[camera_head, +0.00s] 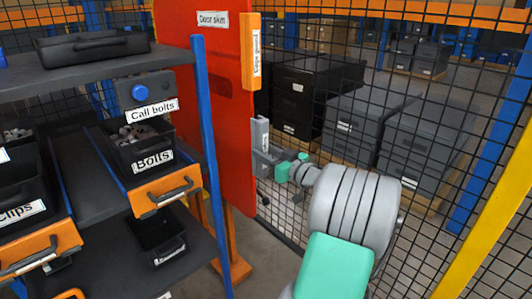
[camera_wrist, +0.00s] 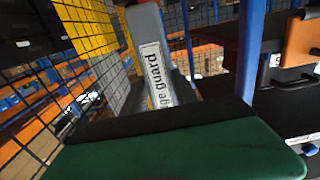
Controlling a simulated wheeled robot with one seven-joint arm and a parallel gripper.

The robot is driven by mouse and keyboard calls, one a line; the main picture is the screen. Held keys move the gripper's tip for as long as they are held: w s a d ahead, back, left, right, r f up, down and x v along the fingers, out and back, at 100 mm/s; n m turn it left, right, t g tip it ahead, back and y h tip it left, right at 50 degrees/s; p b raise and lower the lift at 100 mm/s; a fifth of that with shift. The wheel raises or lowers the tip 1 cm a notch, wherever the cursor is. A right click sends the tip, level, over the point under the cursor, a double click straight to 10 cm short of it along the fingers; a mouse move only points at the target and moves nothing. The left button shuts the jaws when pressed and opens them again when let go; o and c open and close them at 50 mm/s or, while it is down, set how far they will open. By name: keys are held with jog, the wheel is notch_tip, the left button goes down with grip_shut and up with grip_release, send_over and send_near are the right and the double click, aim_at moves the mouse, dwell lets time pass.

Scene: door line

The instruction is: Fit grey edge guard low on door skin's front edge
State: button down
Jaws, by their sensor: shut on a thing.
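The red door skin (camera_head: 215,110) stands upright behind the shelf rack in the head view. My gripper (camera_head: 264,161) is at the lower part of its front edge, shut on the grey edge guard (camera_head: 261,134). The guard is upright, with its lower end in the jaws, and overlaps the door's edge in the picture. I cannot tell whether it touches or is seated on the edge. In the wrist view the grey guard (camera_wrist: 148,50) rises above the dark and green gripper parts, its label partly hidden. The fingertips are hard to see.
An orange edge guard (camera_head: 251,52) sits higher on the same door edge. A shelf rack with a blue post (camera_head: 207,150) and bins, including Bolts (camera_head: 140,150), stands left. A mesh fence (camera_head: 440,115) runs behind and right, with dark crates beyond it.

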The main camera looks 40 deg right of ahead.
jog(key=shift+w+b, duration=0.45)
jog(key=shift+w, duration=1.2)
dwell(1.3)
jog(key=c, duration=0.9)
grip_release()
jog(key=shift+s, duration=0.1)
jog(key=s, duration=0.7)
jog(key=shift+s+p, duration=0.3)
jog(key=shift+s, duration=0.05)
